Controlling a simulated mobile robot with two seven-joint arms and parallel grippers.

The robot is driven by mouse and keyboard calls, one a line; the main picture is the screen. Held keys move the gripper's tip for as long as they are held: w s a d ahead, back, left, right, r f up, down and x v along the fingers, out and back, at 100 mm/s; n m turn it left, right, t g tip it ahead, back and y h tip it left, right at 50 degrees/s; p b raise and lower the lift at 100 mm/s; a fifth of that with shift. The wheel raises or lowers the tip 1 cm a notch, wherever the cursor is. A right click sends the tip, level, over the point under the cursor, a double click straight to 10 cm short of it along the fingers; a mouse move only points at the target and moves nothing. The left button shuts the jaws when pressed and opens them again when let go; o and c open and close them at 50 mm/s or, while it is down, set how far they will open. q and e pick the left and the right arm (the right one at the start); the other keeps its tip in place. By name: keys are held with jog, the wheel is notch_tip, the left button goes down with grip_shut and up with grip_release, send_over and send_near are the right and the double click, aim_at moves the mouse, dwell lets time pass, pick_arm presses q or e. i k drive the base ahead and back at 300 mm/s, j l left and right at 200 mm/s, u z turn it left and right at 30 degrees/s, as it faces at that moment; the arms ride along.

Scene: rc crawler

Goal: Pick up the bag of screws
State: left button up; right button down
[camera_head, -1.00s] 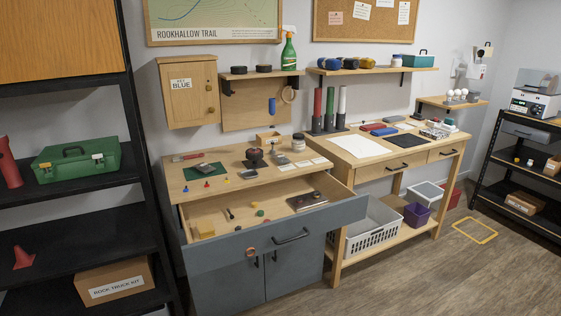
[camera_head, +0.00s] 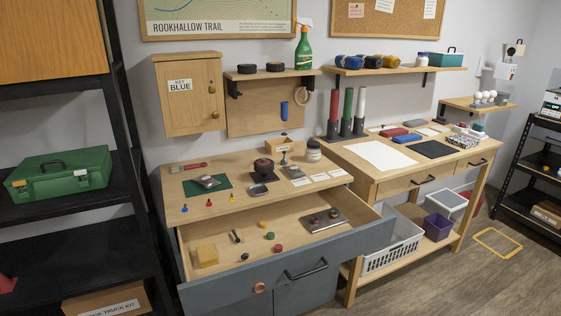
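I cannot tell for sure which thing is the bag of screws. A small grey packet-like item (camera_head: 208,182) lies on the dark green mat (camera_head: 222,187) on the left workbench top (camera_head: 178,206); it may be the bag, but it is too small to tell. Other small grey items lie nearby: a dark grey one (camera_head: 258,191) in front of the round dark red and black object (camera_head: 263,168), and a flat one (camera_head: 294,172) to its right. Neither of my grippers shows in the view.
The bench's wide drawer (camera_head: 350,235) stands open toward me, holding a yellow block (camera_head: 206,255), a metal plate (camera_head: 323,221) and several small parts. A black shelf with a green toolbox (camera_head: 60,175) stands at left.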

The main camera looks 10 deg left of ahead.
aim_at(293, 170)
jog(key=i+l+u, duration=0.4)
jog(key=i+l, duration=0.5)
jog(key=l+u, duration=0.25)
jog(key=l, duration=0.85)
jog(key=i, duration=0.05)
